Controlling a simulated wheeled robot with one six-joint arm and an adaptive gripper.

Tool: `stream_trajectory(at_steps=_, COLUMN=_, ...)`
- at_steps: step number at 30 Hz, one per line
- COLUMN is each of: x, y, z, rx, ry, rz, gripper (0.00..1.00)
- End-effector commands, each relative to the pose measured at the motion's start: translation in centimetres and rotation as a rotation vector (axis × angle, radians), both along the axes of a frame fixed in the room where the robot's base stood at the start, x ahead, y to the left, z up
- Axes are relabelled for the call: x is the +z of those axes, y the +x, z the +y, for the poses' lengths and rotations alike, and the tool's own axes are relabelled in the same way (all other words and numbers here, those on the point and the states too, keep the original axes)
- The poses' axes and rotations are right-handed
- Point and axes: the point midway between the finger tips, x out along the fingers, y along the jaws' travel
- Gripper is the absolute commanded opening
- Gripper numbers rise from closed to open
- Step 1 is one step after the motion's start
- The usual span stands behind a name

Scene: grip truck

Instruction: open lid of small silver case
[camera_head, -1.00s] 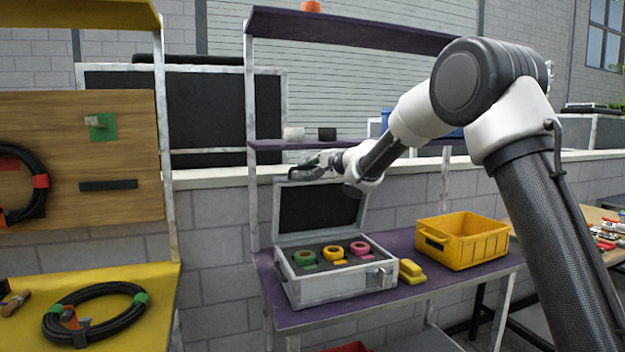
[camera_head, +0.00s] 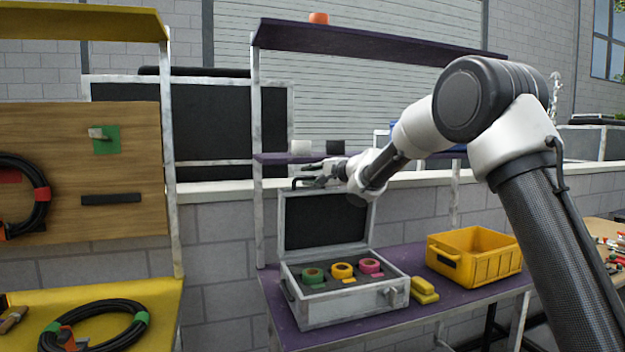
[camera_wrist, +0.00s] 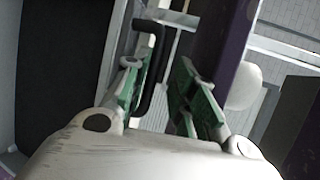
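The small silver case (camera_head: 345,311) stands on the purple shelf. Its lid (camera_head: 282,225) is raised about upright at the back, showing a dark lining. Green, yellow and pink tape rolls (camera_head: 342,270) sit in the dark insert. My gripper (camera_head: 318,172) is at the lid's top edge. In the wrist view my gripper (camera_wrist: 161,64) has its green-padded fingers apart. A black bent bar (camera_wrist: 151,75), seemingly the case's handle, shows between them, close to the left finger. I cannot tell whether it touches.
A yellow bin (camera_head: 480,267) and a small yellow block (camera_head: 424,291) are right of the case on the purple worktop (camera_head: 405,262). An upper purple shelf (camera_head: 380,40) hangs above my gripper. A yellow bench with a cable coil (camera_head: 95,328) is at left.

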Motion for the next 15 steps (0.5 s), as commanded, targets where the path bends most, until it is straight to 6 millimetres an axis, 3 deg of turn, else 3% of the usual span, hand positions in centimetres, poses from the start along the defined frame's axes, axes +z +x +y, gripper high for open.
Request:
stream_trajectory(at_steps=8, x=0.6, y=-0.4, z=-0.3, rx=0.002, ry=0.003, rz=-0.009, gripper=0.34)
stream_trajectory(at_steps=15, x=1.4, y=-3.7, z=-3.4, rx=-0.001, ry=0.002, rz=-0.006, gripper=0.34)
